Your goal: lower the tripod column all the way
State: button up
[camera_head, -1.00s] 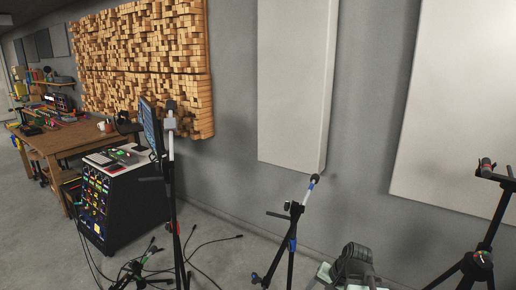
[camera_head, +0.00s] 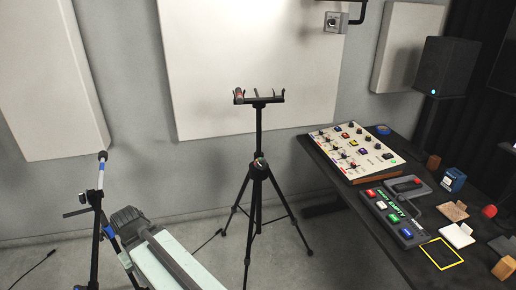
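A black tripod (camera_head: 258,195) stands upright on the floor in the middle of the view, legs spread. Its thin column (camera_head: 259,130) rises well above the leg hub to a crossbar (camera_head: 262,100). A small reddish mic-like item (camera_head: 239,97) is at the crossbar's left end, with upright prongs to its right. A collar with a pale-marked knob (camera_head: 260,163) sits where the column enters the legs. A pale and dark part of my own body fills the lower left, apart from the tripod in the picture. I cannot make out my gripper's fingers.
A mic stand (camera_head: 97,220) stands at the left. A dark table at the right holds a mixer (camera_head: 351,150), a grey device (camera_head: 397,210) and small blocks. A pale wall panel (camera_head: 240,60) hangs behind the tripod. Floor is clear in front of the tripod.

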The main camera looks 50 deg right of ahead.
aim_at(259, 108)
jog(key=z, duration=1.55)
jog(key=k, duration=0.4)
jog(key=u, duration=0.85)
jog(key=i, duration=1.1)
jog(key=u, duration=0.25)
